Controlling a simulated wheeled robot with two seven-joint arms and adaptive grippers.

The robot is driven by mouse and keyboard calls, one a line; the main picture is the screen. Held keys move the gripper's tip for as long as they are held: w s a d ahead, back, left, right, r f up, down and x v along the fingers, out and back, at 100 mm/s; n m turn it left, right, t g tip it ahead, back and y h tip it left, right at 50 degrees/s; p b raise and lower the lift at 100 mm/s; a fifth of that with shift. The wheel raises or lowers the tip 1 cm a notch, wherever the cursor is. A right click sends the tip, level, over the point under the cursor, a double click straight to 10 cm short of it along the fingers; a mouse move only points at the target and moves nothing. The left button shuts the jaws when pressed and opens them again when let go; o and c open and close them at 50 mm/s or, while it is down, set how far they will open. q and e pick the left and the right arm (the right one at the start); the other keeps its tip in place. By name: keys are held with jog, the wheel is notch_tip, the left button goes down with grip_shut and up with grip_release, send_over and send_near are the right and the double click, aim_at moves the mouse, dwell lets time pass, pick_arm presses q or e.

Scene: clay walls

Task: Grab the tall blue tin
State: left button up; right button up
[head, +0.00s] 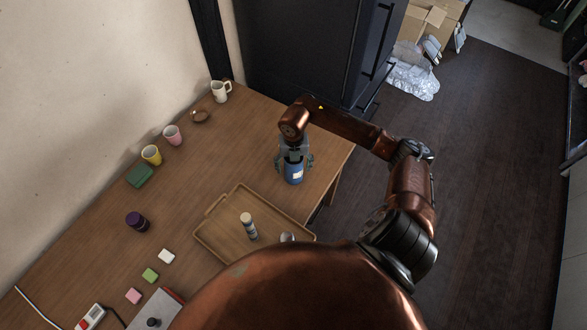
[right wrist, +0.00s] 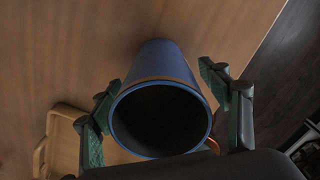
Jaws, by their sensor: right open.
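The tall blue tin (head: 294,175) stands upright on the wooden table near its right edge in the head view, with a pale label on its side. In the right wrist view the tin (right wrist: 165,66) shows its round dark opening towards the camera. My right gripper (head: 295,160) is above and around the tin's upper part. In the right wrist view its green-padded fingers (right wrist: 165,105) are spread, one on each side of the tin, with gaps between. My left gripper is not in view.
A wooden tray (head: 215,236) with a bottle (head: 248,226) and a small cup lies left of and nearer than the tin. A white pitcher (head: 220,91), pink cup (head: 172,135), yellow cup (head: 151,155) and green box (head: 139,176) stand along the wall.

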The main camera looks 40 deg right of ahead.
jog(key=shift+f, duration=0.65)
jog(key=shift+c, duration=0.6)
jog(key=c, duration=1.2)
